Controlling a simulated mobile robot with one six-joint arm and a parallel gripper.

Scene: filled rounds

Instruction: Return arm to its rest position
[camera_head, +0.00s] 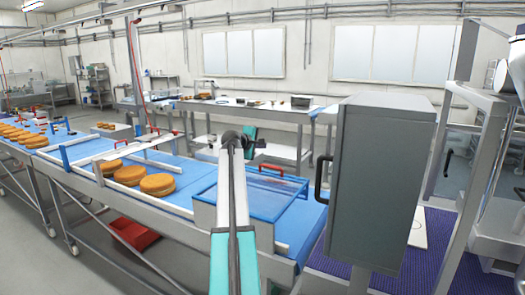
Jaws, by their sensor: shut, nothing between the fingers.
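My arm (231,200) rises from the bottom middle of the head view, with teal covers low down and a long grey link above. It ends at a dark joint (235,141), with a teal part (250,142) just behind it to the right. I cannot make out my gripper or its fingers. Nothing is seen held at the visible end of the arm.
A blue conveyor (175,172) carries several orange-brown rounds (157,184) at left. A clear-lidded box (255,218) stands behind my arm. A tall grey cabinet (378,180) and metal frame (470,150) stand close at right. A red crate (134,233) lies below.

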